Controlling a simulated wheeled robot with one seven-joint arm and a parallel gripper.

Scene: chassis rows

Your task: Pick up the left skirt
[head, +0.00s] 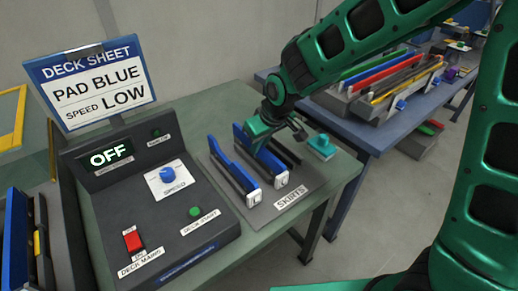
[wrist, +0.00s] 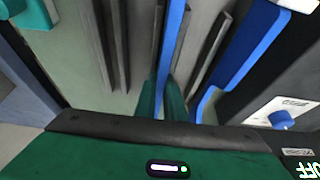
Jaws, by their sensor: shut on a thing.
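Two blue skirts with white labelled ends lie side by side on the grey skirts board (head: 290,213). The left-hand skirt in the head view (head: 232,171), beside the console, is free of my gripper; it shows at the right in the wrist view (wrist: 250,50). My gripper (head: 259,145) is shut on the right-hand skirt (head: 272,168), the one farther from the console. In the wrist view, the fingers (wrist: 168,97) close around this blue strip (wrist: 172,40), between dark rails. I cannot tell whether it is lifted. My gripper hides part of it.
The dark console (head: 150,210) with switch, knob and button stands left of the board. A deck sheet sign (head: 92,82) rises behind it. A teal block (head: 321,147) sits right of the board. Another blue table (head: 355,125) holds coloured bars at the back right.

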